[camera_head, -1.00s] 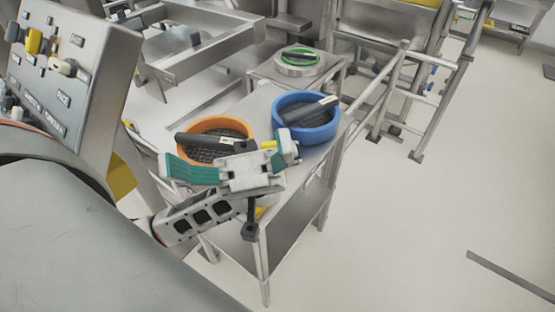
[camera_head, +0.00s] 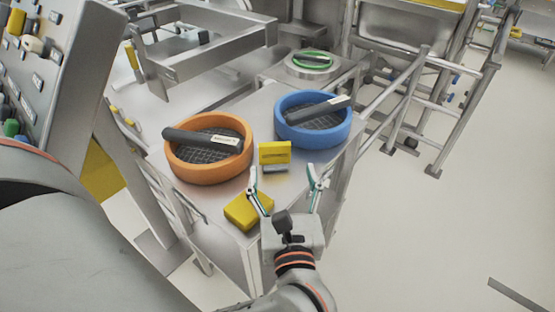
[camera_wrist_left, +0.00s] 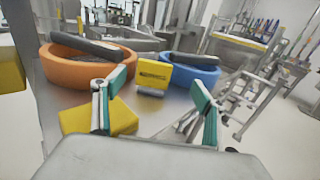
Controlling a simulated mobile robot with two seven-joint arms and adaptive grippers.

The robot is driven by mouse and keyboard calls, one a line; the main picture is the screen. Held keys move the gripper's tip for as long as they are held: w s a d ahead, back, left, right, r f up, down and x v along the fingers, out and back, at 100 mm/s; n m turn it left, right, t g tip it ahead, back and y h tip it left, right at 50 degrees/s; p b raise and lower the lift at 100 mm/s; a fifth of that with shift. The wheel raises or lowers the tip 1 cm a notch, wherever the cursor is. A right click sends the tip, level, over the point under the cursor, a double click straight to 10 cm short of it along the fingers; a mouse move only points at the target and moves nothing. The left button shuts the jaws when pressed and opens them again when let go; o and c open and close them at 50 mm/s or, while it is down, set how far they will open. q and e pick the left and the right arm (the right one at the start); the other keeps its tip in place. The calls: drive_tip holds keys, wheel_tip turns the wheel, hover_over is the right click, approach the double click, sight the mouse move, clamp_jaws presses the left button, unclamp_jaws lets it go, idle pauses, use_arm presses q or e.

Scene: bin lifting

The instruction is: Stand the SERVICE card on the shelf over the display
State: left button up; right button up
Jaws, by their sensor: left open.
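A yellow card (camera_head: 275,153) stands upright in a small grey holder on the metal table, between the orange and blue bowls; its print is too small to read. It also shows in the left wrist view (camera_wrist_left: 154,74). My left gripper (camera_head: 285,178) is open and empty at the table's near edge, its two green-padded fingers pointing at the card, which is ahead of and between them in the left wrist view. A control panel (camera_head: 50,75) with knobs and buttons is at the far left; I cannot make out a display or shelf. My right gripper is not in view.
An orange bowl (camera_head: 170,165) and a blue bowl (camera_head: 318,134) each hold a dark-handled tool. A yellow block (camera_head: 248,211) lies near the table's front edge, left of my gripper. Metal rails stand behind and right; the floor at right is clear.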

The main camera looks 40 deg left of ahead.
sight(275, 148)
use_arm(q)
drive_tip(key=x, duration=0.7)
drive_tip(key=shift+s+a+f, duration=0.1)
drive_tip(key=shift+a+f, duration=0.05)
drive_tip(key=shift+a, duration=0.4)
drive_tip(key=c, duration=1.4)
drive_tip(key=shift+o, duration=0.2)
